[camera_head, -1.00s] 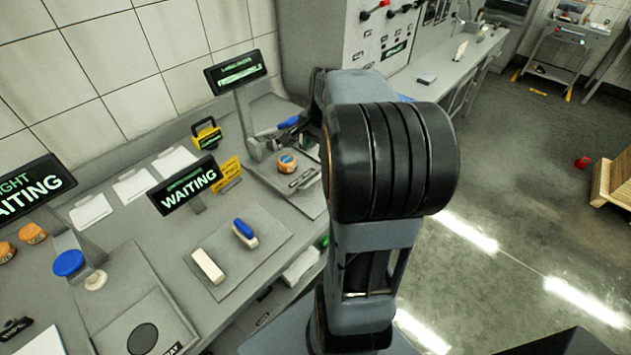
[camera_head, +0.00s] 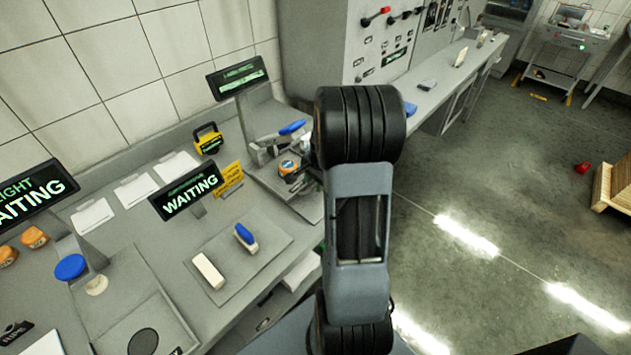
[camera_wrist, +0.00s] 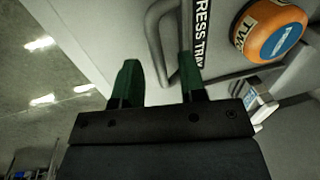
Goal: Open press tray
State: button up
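The press tray shows in the wrist view as a pale grey front with a black "PRESS TRAY" label (camera_wrist: 202,32) and a grey bar handle (camera_wrist: 154,40). My gripper (camera_wrist: 159,62) is open, its two green fingers apart. In the picture the handle's bar lies between the fingertips; I cannot tell whether they touch it. An orange cheese wheel with a blue label (camera_wrist: 270,30) sits beside the label. In the head view the cheese wheel (camera_head: 287,168) sits at the press station, partly behind my arm. My gripper is hidden there.
A blue-handled lever (camera_head: 291,127) stands by the press. A "WAITING" sign (camera_head: 190,190), a yellow tag (camera_head: 229,177), a white block (camera_head: 208,271) and a blue-handled brush (camera_head: 245,237) are on the bench.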

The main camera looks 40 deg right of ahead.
jog(key=shift+f, duration=0.25)
jog(key=shift+c, duration=0.3)
grip_shut()
